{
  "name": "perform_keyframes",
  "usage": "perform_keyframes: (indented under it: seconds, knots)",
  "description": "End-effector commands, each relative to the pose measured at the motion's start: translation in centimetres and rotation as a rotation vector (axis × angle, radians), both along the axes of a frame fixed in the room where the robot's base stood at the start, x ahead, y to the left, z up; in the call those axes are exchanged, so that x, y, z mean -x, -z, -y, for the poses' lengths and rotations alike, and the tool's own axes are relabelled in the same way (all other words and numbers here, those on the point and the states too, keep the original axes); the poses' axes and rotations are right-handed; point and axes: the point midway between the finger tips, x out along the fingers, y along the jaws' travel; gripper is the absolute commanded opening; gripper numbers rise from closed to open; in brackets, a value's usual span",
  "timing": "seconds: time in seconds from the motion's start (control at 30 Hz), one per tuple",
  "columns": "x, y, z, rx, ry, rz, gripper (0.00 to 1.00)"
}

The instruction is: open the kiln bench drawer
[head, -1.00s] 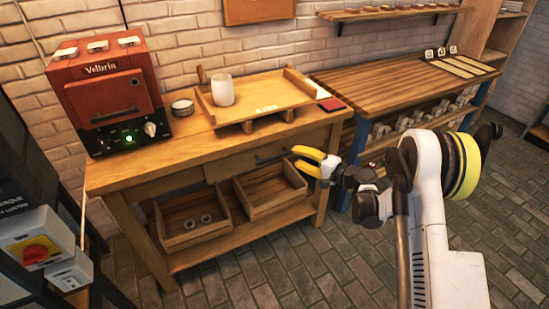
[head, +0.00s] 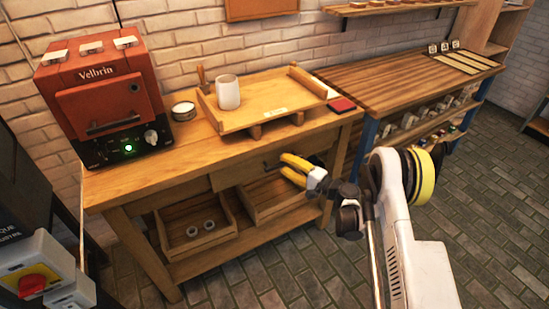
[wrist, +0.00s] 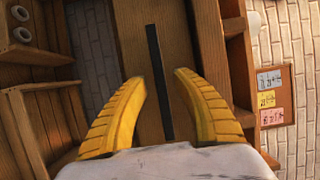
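The kiln bench (head: 125,187) is a wooden bench with a drawer (head: 237,174) under its top, which looks shut. The drawer has a dark bar handle (head: 270,164), partly hidden by my gripper in the head view. My gripper (head: 284,168) has yellow fingers and is at the right part of the drawer front. In the wrist view the dark handle (wrist: 158,85) runs lengthwise between the two spread fingers of my gripper (wrist: 159,77), with a gap on each side. The drawer's wooden front (wrist: 133,30) lies behind it.
A red kiln (head: 100,100) stands on the bench's left end. A wooden tray (head: 270,105) holds a white cup (head: 228,92). Two open crates (head: 205,243) sit on the lower shelf. A second workbench (head: 400,85) stands to the right. The floor in front is clear.

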Motion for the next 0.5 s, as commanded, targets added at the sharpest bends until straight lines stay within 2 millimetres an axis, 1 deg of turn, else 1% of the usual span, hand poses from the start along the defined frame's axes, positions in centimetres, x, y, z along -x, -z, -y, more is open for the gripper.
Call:
perform_keyframes:
  seconds: [0.33, 0.37, 0.4, 0.43, 0.47, 0.5]
  knots:
    - [0.05, -0.02, -0.06, 0.0, 0.001, 0.0, 0.33]
    - [0.05, -0.02, -0.06, 0.0, 0.001, 0.0, 0.24]
    - [0.05, -0.02, -0.06, 0.0, 0.001, 0.0, 0.12]
    - [0.05, -0.02, -0.06, 0.0, 0.001, 0.0, 0.03]
    - [0.05, -0.02, -0.06, 0.0, 0.001, 0.0, 0.0]
    - [0.04, -0.02, -0.06, 0.0, 0.001, 0.0, 0.0]
